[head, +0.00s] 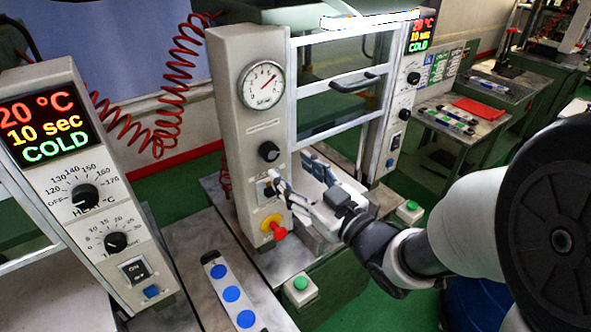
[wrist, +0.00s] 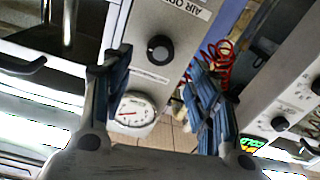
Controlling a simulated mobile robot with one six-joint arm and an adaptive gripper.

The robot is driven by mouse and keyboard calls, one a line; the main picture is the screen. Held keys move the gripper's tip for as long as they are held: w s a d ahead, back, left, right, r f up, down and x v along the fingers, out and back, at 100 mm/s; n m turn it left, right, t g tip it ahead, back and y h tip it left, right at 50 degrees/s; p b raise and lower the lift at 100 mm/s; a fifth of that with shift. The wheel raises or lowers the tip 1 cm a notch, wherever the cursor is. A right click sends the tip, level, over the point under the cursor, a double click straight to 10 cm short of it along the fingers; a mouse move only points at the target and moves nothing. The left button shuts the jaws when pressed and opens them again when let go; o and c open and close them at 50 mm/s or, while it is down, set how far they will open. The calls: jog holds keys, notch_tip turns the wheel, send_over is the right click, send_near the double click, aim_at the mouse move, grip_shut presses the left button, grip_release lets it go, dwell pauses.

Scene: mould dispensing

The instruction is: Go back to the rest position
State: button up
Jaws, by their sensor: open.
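My gripper (head: 292,172) is in front of the middle press column (head: 235,140), near its black knob (head: 268,151) and small switch panel. In the wrist view my gripper (wrist: 158,75) has its two blue fingers spread apart, with nothing between them. The column's knob (wrist: 160,48) and round gauge (wrist: 136,113) show beyond the fingers. The gauge (head: 262,85) is also in the head view, high on the column. My arm reaches in from the right. No rest position is marked in either view.
A red emergency button (head: 273,228) sticks out low on the column. A green button box (head: 300,289) stands below it. A tray with blue discs (head: 231,294) lies at the front. Another control panel (head: 85,190) reads 20 °C, 10 sec, COLD. A red coiled hose (head: 175,90) hangs behind.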

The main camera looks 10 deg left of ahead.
jog(key=s+d+m+h, duration=0.1)
jog(key=d+m+h, duration=0.6)
jog(key=d+h, duration=0.9)
jog(key=s+d+f+m+g, duration=0.1)
jog(key=s+d+g, duration=0.1)
jog(key=s, duration=0.5)
jog(key=s+d+f+m+g+y, duration=0.1)
jog(key=s+d+m+g, duration=0.1)
jog(key=s+d, duration=0.2)
jog(key=s+d+f+m+g, duration=0.1)
jog(key=s+d+m+g, duration=0.1)
jog(key=s, duration=0.9)
jog(key=shift+d+f+g+y, duration=0.4)
jog(key=shift+d+g, duration=0.1)
jog(key=shift+d, duration=0.45)
